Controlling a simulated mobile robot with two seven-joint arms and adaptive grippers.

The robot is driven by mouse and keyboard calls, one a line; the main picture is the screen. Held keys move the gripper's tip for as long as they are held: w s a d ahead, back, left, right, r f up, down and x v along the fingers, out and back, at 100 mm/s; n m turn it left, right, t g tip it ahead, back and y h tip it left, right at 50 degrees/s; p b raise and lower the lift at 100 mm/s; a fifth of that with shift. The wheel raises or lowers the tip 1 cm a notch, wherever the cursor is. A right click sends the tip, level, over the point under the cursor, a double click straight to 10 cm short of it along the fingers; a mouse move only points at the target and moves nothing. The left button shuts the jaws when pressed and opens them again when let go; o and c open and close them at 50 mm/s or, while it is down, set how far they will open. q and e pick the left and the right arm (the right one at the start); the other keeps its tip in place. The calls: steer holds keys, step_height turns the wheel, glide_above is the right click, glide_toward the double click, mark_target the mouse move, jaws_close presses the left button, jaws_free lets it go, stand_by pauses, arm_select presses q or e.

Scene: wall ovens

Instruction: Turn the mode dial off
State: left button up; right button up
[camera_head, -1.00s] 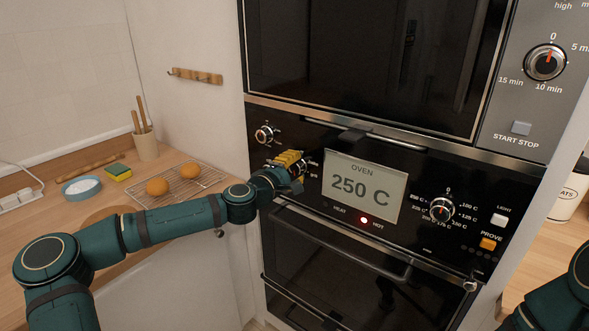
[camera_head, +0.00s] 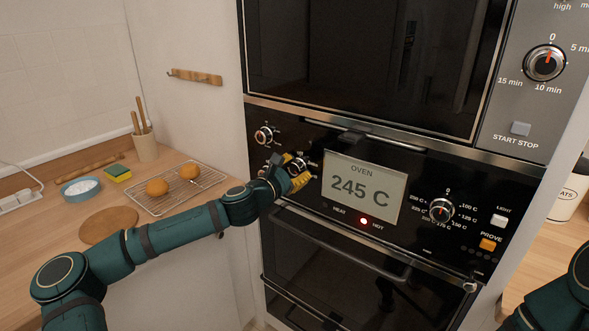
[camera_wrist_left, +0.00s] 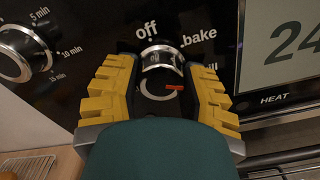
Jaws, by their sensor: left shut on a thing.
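The mode dial (camera_head: 300,163) is a chrome knob on the black oven panel, left of the display. In the left wrist view the dial (camera_wrist_left: 160,59) sits between the two yellow fingers of my left gripper (camera_wrist_left: 160,90). Labels "off" above it, "bake" at upper right and a partly covered "...ill" at right show there. A red mark on the knob points right, away from "off". In the head view my left gripper (camera_head: 295,172) is shut on the dial, partly covering it. My right gripper is out of view; only part of that arm shows at lower right.
The oven display (camera_head: 361,188) reads 245 C, with a red HOT light below. The oven door handle (camera_head: 340,245) runs below. A wire rack (camera_head: 155,203) with buns lies on the counter.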

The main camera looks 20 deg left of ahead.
arm_select(q)
steer(key=n+p, duration=0.1)
steer(key=n, duration=0.3)
steer(key=shift+r+n, duration=0.15)
steer(key=shift+n, duration=0.15)
steer(key=n+p, duration=0.1)
steer(key=n, duration=0.2)
steer(key=shift+d+n, duration=0.1)
steer(key=shift+n, duration=0.2)
steer(key=n+p, duration=0.2)
steer(key=n, duration=0.1)
steer(key=shift+n, duration=0.3)
steer(key=n+p, duration=0.2)
steer(key=shift+d+r+n, duration=0.1)
steer(key=shift+n, duration=0.3)
steer(key=n+p, duration=0.3)
steer(key=p, duration=0.1)
steer(key=n+p, duration=0.4)
steer(key=p, duration=0.1)
steer(key=shift+s+r, duration=0.1)
steer(key=shift+r, duration=0.1)
steer(key=shift+d+f+n+p, duration=0.1)
steer(key=shift+f+n+p, duration=0.05)
steer(key=shift+n+p, duration=1)
